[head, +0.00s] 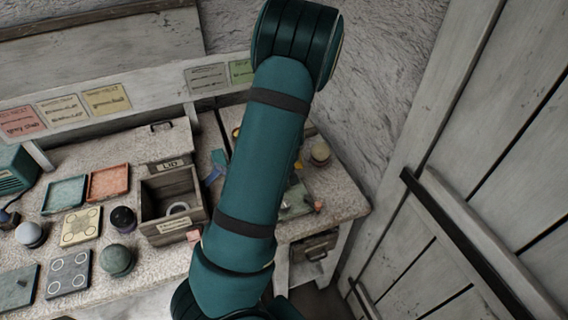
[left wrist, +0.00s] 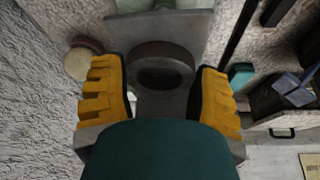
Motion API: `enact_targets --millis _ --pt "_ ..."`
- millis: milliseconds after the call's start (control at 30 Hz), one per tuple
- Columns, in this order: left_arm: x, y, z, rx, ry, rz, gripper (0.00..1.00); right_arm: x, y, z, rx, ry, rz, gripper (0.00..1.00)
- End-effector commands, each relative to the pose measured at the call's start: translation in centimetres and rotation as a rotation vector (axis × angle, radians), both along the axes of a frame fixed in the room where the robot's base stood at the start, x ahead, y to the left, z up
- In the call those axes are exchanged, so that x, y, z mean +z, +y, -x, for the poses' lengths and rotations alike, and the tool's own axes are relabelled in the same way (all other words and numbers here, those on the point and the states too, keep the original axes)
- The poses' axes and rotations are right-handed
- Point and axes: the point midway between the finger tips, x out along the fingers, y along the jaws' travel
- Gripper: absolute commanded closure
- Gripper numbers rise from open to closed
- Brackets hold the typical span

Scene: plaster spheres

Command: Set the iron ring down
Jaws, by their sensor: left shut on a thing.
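In the left wrist view my left gripper (left wrist: 165,85) has its two yellow fingers on either side of the iron ring (left wrist: 163,53), a thick dark grey ring. The gripper is shut on it. A grey flat surface shows beyond the ring; whether the ring touches it I cannot tell. In the head view a teal arm link of mine covers the middle of the bench, and the held ring cannot be made out there. A paler ring (head: 178,208) lies inside an open wooden box (head: 173,228) left of the arm. My right gripper is not in view.
The stone-topped bench (head: 345,205) ends at the right, near a plank door (head: 470,220). At left are a teal tray (head: 65,194), a red tray (head: 109,182), tiles and several spheres.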

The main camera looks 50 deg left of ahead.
Motion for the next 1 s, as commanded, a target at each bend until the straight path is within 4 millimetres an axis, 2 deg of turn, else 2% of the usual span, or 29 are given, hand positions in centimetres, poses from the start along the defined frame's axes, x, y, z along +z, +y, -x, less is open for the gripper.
enact_targets --millis 1000 --pt "-1.2 0.0 0.0 0.001 -0.001 -0.001 0.79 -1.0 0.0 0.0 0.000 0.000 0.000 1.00"
